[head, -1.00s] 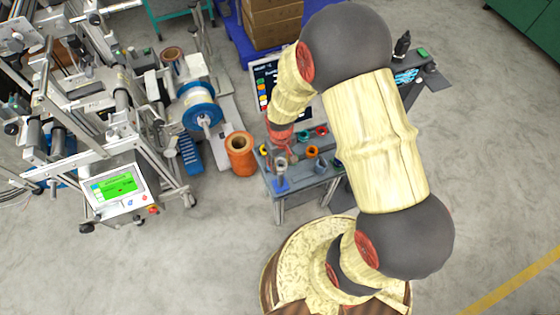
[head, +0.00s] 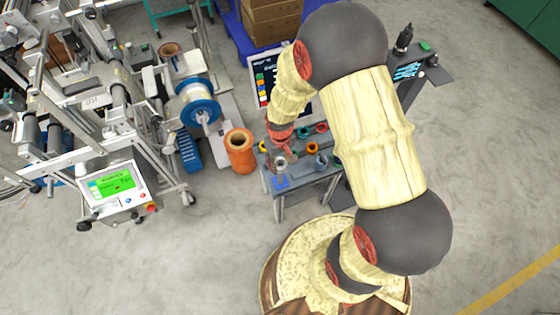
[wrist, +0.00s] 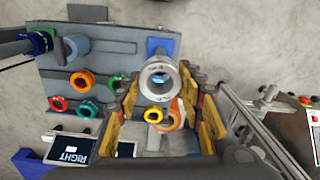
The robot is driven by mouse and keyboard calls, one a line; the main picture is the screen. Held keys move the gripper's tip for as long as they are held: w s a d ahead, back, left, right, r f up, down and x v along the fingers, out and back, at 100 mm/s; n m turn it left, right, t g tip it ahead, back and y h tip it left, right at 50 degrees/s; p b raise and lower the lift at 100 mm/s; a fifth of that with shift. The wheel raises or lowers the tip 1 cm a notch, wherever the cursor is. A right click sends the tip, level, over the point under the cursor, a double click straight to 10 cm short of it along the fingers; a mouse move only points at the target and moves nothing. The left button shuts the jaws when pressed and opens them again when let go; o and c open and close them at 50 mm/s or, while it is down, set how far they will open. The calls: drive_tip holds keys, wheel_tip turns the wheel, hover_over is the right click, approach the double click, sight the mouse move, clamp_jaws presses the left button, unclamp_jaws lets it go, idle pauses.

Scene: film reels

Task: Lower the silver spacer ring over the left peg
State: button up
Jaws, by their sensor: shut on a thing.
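The silver spacer ring (wrist: 148,88) is a short metallic cylinder held between the two fingers of my gripper (wrist: 160,92) in the wrist view. My gripper is shut on it. In the head view the ring (head: 281,162) shows below my gripper, over the left front part of the bench, near a blue patch (head: 281,183). Blue shows through the ring's hole in the wrist view. I cannot make out the left peg; the ring and gripper may hide it. I cannot tell whether the ring is around a peg.
The grey bench (wrist: 115,45) carries orange (wrist: 81,72), teal (wrist: 90,99), red (wrist: 50,103), green and yellow rings. A blue-grey upright cylinder (wrist: 76,46) stands farther along it. An orange spool (head: 240,152) and a machine with a screen stand left of the bench.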

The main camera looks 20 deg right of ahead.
drive_tip(key=shift+f+b, duration=0.8)
drive_tip(key=shift+f, duration=0.7)
idle(0.7)
drive_tip(key=shift+f, duration=0.35)
drive_tip(key=shift+f+b, duration=0.65)
drive_tip(key=shift+f, duration=0.1)
drive_tip(key=shift+f, duration=0.3)
drive_tip(key=shift+f+b, duration=0.6)
drive_tip(key=shift+f, duration=0.45)
idle(0.3)
drive_tip(key=o, duration=1.2)
drive_tip(key=shift+o, duration=0.5)
